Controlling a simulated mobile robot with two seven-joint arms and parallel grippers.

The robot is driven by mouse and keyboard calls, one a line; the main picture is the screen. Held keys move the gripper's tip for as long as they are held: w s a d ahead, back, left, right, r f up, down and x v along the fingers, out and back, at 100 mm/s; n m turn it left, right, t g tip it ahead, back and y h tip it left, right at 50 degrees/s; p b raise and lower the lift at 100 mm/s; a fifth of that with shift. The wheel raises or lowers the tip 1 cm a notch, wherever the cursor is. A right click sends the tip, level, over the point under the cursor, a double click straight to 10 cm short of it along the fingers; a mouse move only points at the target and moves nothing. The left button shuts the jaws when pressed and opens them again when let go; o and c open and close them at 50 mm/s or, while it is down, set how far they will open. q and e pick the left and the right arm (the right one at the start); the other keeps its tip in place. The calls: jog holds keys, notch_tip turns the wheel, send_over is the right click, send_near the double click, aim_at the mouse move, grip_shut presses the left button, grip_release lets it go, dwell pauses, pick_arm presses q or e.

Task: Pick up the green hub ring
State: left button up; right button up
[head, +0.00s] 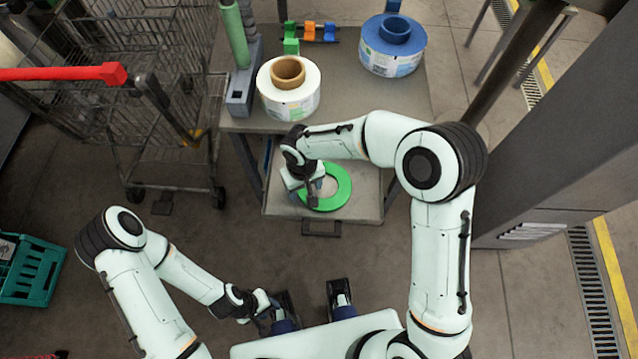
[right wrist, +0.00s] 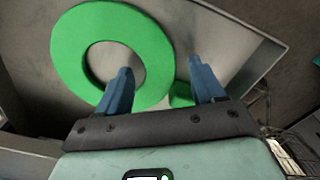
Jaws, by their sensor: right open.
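The green hub ring (head: 338,200) is a flat, wide ring that lies in the open lower drawer (head: 370,197) of the table. It also shows large at the left of the right wrist view (right wrist: 75,55). My right gripper (head: 316,192) is over the left part of the ring, pointing down. In the right wrist view its two blue fingers (right wrist: 160,85) are apart. A small green piece (right wrist: 182,95) shows between them at the ring's edge; I cannot tell whether it belongs to the ring. My left gripper (head: 279,315) is low in front of my base, away from the ring.
On the table stand a white reel (head: 289,103) with a brown core, a blue reel (head: 393,62), a grey stand (head: 240,92) with a green roller, and a rack of coloured pieces (head: 310,32). A wire cart (head: 165,155) is at left, a grey column (head: 560,120) at right.

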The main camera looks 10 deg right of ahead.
jog(key=shift+f, duration=0.35)
jog(key=c, duration=1.2)
jog(key=shift+r, duration=0.2)
